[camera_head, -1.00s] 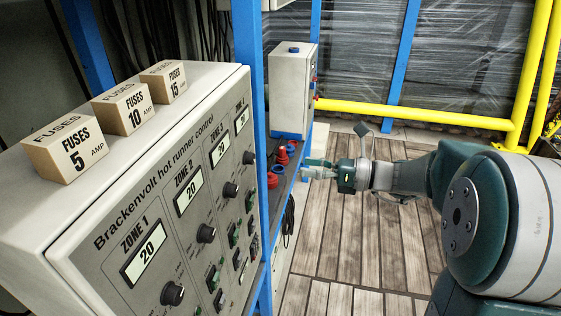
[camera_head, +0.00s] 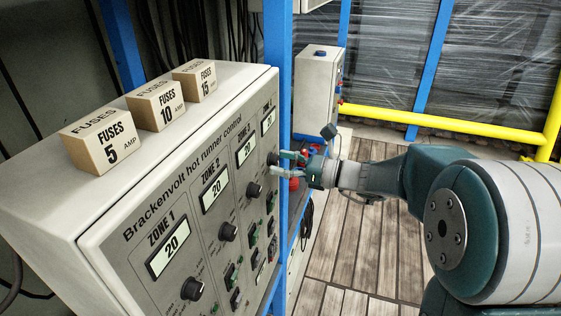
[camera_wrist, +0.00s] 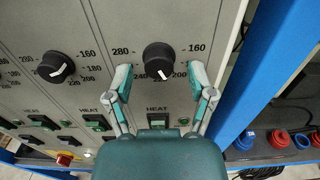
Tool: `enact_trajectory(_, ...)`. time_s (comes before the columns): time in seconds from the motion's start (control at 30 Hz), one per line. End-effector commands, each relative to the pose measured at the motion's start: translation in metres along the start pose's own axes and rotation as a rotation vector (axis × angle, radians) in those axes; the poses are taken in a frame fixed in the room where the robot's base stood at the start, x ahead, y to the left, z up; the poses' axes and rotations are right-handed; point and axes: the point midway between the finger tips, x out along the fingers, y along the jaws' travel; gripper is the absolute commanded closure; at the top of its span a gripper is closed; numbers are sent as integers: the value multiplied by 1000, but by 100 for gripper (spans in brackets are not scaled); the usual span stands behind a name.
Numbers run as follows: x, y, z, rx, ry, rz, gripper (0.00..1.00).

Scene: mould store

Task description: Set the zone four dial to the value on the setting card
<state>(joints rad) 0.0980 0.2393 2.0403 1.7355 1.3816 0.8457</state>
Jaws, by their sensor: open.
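The zone four dial (camera_wrist: 158,58) is a black knob at the right of the grey controller panel. Its white mark points down and slightly right, near the printed 200. It also shows in the head view (camera_head: 273,158), small and beside my fingertips. My gripper (camera_wrist: 159,72) is open, with one finger to each side of the dial and its tips close to the panel; I cannot tell whether they touch the knob. It also shows in the head view (camera_head: 279,163). The zone four display (camera_head: 268,122) is small and hard to read. I see no setting card.
The neighbouring zone three dial (camera_wrist: 55,68) is to the left. Switches marked HEAT (camera_wrist: 157,117) lie below. A blue post (camera_wrist: 262,75) stands close right of the panel. Fuse boxes (camera_head: 100,142) stand on the controller (camera_head: 60,185). Red and blue connectors (camera_wrist: 279,139) are lower right.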

Motion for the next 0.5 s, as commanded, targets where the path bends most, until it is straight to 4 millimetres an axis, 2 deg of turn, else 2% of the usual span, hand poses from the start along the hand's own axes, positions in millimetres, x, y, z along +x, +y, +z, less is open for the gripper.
enact_trajectory(0.3, 5, 0, 0, 1, 0, -1, 29)
enact_trajectory(0.33, 5, 0, 0, 1, 0, 0, 34)
enact_trajectory(0.37, 5, 0, 0, 1, 0, 0, 47)
enact_trajectory(0.4, 5, 0, 0, 1, 0, 0, 65)
enact_trajectory(0.47, 5, 0, 0, 1, 0, -1, 92)
enact_trajectory(0.5, 5, 0, 0, 1, 0, -1, 100)
